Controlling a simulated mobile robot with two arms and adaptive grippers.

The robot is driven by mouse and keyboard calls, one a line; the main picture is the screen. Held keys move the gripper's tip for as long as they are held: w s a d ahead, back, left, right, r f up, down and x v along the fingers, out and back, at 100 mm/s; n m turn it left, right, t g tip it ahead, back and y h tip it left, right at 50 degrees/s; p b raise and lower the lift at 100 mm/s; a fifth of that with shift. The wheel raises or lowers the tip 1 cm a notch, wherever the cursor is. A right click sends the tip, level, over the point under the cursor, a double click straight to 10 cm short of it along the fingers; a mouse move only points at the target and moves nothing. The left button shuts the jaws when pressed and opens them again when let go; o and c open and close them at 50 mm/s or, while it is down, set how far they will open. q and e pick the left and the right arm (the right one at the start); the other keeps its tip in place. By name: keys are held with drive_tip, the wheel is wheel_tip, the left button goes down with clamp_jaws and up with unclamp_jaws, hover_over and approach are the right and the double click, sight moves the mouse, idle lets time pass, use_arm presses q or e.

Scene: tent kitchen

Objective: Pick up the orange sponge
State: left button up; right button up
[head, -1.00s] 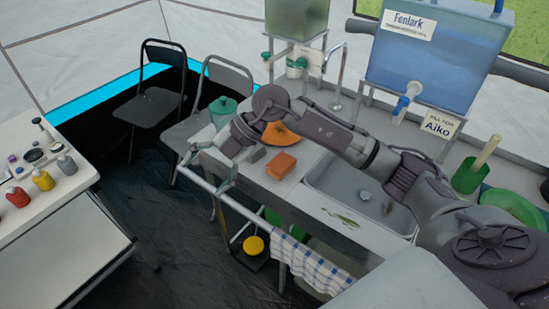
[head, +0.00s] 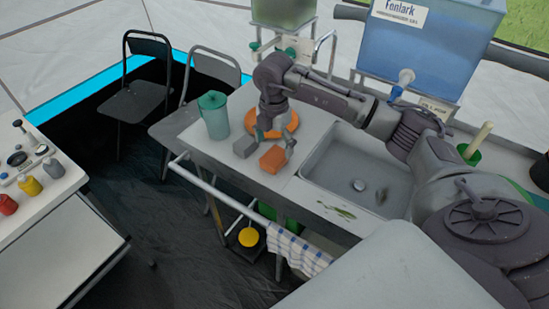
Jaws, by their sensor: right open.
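The orange sponge (head: 272,160) is a small block on the counter, left of the sink. My right gripper (head: 274,146) reaches down from above at the sponge, with its fingers spread apart. One finger is at the sponge's right end and the other is near its far left side. I cannot tell whether either finger touches it. The sponge rests on the counter. My left gripper is not in view.
A grey block (head: 245,147) lies close to the sponge's left. An orange round item (head: 291,122) is behind the gripper. A teal pitcher (head: 214,114) stands further left. The sink (head: 335,172) is at the right. A rail (head: 215,190) runs along the counter's front.

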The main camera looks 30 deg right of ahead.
sight(275, 155)
drive_tip(key=shift+d+f+p, duration=0.1)
drive_tip(key=shift+f+p, duration=0.6)
drive_tip(key=shift+f, duration=1.95)
drive_tip(key=c, duration=0.9)
